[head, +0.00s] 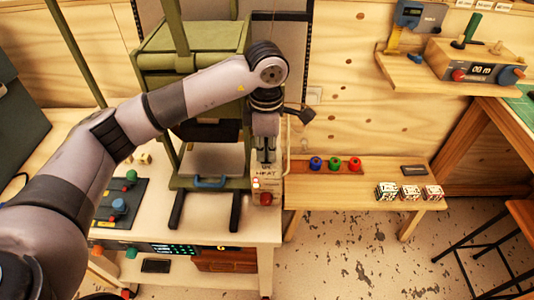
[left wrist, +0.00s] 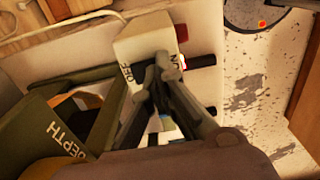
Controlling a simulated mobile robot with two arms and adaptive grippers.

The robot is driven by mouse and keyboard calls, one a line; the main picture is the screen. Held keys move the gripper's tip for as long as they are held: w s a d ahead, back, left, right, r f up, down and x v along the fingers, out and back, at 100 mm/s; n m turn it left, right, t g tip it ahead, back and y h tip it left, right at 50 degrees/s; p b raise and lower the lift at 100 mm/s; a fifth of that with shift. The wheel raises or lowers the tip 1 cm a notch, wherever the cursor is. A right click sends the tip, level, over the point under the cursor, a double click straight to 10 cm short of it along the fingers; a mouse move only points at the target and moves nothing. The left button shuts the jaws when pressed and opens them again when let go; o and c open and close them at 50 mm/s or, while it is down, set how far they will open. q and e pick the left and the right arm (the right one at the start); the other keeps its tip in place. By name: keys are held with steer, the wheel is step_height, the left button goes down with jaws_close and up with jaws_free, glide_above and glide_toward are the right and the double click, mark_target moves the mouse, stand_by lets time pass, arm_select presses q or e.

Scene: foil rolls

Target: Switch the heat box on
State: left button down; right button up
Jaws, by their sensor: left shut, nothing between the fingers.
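The heat box (head: 267,182) is a small pale box lettered HEAT, beside the green frame on the white bench in the head view. A red part shows on its front. In the left wrist view the white box (left wrist: 145,36) carries the letters OFF on the left and ON on the right. My left gripper (head: 266,157) points down at the top of the box. In the left wrist view its fingers (left wrist: 163,62) are shut and empty, at the box face between the two labels. They hide the switch there, and I cannot tell whether they touch it. My right gripper is out of view.
The green frame (head: 192,62) stands close on the left of the box. A panel with knobs (head: 120,205) lies left on the bench.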

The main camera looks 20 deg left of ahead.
mark_target(266, 160)
arm_select(q)
steer(key=shift+r+p, duration=1.4)
steer(key=shift+r, duration=1.9)
